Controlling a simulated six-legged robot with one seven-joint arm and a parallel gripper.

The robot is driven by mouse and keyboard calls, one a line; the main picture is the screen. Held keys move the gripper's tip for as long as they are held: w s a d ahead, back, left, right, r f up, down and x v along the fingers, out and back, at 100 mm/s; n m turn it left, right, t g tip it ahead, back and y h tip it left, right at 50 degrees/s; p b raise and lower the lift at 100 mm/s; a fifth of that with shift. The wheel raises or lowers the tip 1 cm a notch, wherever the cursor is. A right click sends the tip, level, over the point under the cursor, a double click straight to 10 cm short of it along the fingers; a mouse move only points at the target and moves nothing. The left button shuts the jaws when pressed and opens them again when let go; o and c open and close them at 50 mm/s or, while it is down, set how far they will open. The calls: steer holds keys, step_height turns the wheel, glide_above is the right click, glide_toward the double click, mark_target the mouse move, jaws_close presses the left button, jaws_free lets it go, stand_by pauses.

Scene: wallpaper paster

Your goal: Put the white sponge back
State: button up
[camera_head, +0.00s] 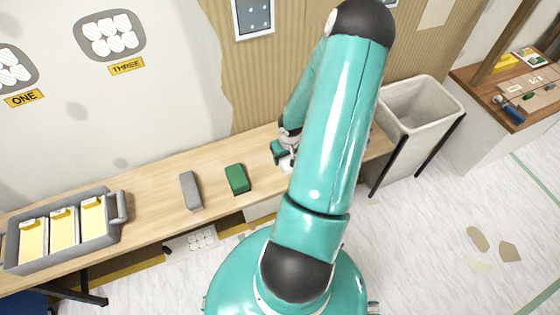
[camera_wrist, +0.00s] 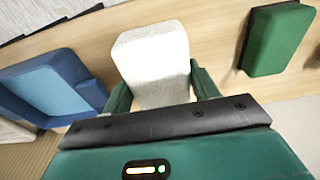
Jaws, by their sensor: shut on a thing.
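The white sponge (camera_wrist: 154,62) is a pale block in the wrist view, between the two fingers of my gripper (camera_wrist: 160,90). My gripper is shut on it. In the head view, my gripper (camera_head: 286,158) is over the wooden shelf (camera_head: 215,157), and only a small white part of the sponge (camera_head: 287,164) shows beside my arm. The pictures do not clearly show whether the sponge touches the shelf.
A green block (camera_head: 237,178) and a grey block (camera_head: 191,190) lie on the shelf left of my gripper. A blue tray (camera_wrist: 50,88) is left of the sponge in the wrist view. A grey tray (camera_head: 118,207) with yellow-and-white pieces stands at the shelf's left. A bin (camera_head: 422,107) stands right.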

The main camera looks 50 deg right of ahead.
steer(key=f, duration=0.1)
steer(key=w+f, duration=0.2)
steer(key=shift+w+d, duration=0.2)
steer(key=shift+d, duration=0.05)
steer(key=f, duration=0.1)
steer(key=w+f, duration=0.1)
steer(key=f, duration=0.1)
steer(key=shift+d+f, duration=0.1)
steer(key=shift+f, duration=0.25)
steer(key=o, duration=1)
steer(key=shift+f, duration=0.2)
